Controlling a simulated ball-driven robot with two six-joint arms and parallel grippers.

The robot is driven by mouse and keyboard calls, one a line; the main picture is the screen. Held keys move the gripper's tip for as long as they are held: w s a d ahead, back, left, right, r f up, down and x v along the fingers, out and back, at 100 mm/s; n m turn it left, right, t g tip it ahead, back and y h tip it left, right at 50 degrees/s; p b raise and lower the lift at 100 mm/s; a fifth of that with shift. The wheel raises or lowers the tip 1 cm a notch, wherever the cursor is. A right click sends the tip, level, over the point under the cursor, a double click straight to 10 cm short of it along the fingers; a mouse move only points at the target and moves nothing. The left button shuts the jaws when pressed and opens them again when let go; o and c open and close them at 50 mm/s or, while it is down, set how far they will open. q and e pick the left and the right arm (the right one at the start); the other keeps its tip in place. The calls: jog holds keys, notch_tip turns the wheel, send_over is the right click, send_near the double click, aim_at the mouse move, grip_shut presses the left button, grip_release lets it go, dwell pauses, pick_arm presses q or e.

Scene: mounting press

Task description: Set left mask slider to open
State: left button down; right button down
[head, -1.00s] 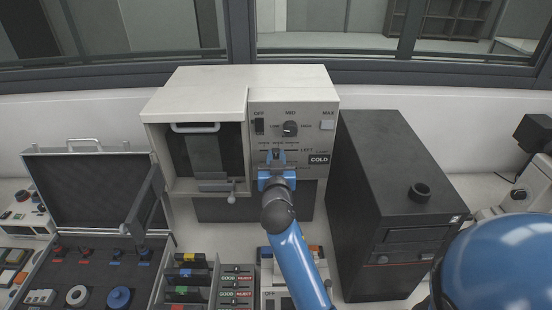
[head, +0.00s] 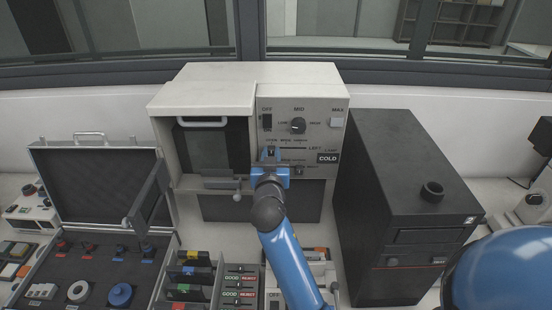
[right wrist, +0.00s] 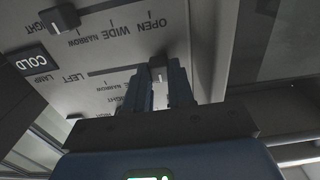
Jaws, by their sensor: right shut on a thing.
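The left mask slider is on the front panel of the beige press (head: 300,85), on the row marked LEFT. Its small dark knob (right wrist: 160,74) shows between my fingers in the right wrist view, at the end of its slot line away from the LEFT label. In the head view this is the left end, beneath the OPEN label. My right gripper (head: 270,160) is shut on this knob; its fingers also show in the right wrist view (right wrist: 160,88). My left gripper is out of view.
The right mask slider (right wrist: 60,18) sits on the row below. A COLD lamp plate (head: 328,158), a MID dial (head: 298,125) and a switch (head: 267,122) are close by. A black case (head: 400,190) stands right; an open toolcase (head: 95,190) lies left.

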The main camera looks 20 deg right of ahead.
jog(key=c, duration=1.4)
grip_release()
jog(key=o, duration=0.4)
jog(key=shift+w+a, duration=0.1)
jog(key=shift+a, duration=0.1)
jog(key=shift+o, duration=0.2)
jog(key=shift+d, duration=0.1)
